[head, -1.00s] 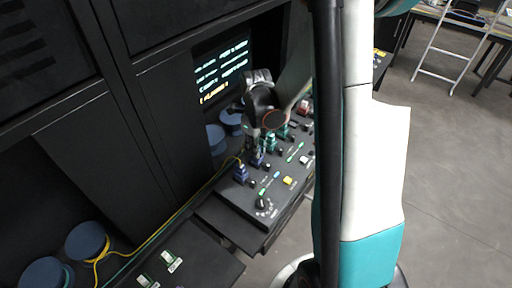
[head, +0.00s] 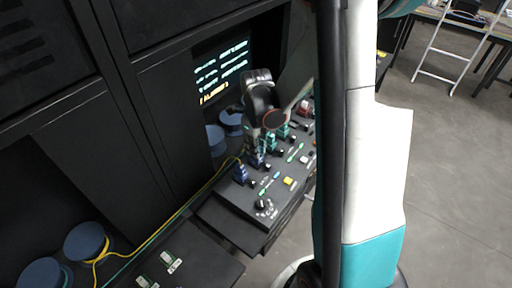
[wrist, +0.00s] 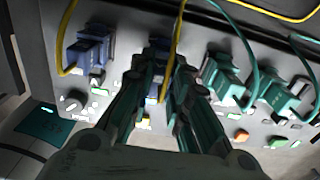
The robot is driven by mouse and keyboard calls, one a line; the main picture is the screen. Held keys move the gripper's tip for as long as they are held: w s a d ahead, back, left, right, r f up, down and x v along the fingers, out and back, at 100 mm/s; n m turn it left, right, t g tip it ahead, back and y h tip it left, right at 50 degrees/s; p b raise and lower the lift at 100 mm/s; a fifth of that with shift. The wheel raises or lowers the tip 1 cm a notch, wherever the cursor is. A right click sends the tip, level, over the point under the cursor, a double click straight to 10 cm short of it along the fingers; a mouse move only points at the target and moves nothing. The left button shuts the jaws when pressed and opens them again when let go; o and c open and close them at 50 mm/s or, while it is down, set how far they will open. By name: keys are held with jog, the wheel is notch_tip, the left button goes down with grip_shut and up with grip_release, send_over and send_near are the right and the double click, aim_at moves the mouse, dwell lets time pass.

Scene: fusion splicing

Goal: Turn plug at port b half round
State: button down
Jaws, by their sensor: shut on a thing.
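My gripper (wrist: 163,82) is shut on a dark blue plug (wrist: 160,46), which stands in the sloping black panel between another blue plug and the green plugs. In the head view my gripper (head: 252,147) is at the same row, and the held plug (head: 257,161) shows partly below the fingers. A yellow cable runs up beside the held plug in the wrist view. The fingers hide much of the plug, and I cannot read a port letter or tell how far it is turned.
A blue plug (wrist: 95,46) with a yellow cable is close on the left. Green plugs (wrist: 221,74) with green cables are close on the right. Small switches and a black knob (head: 264,204) sit along the panel front. A lit screen (head: 221,70) is behind.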

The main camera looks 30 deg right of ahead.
jog(key=shift+f+b, duration=0.45)
jog(key=shift+f, duration=0.1)
jog(key=c, duration=1.4)
grip_release()
jog(key=shift+c, duration=0.2)
notch_tip(320, 180, up, 12)
jog(key=shift+c, duration=0.6)
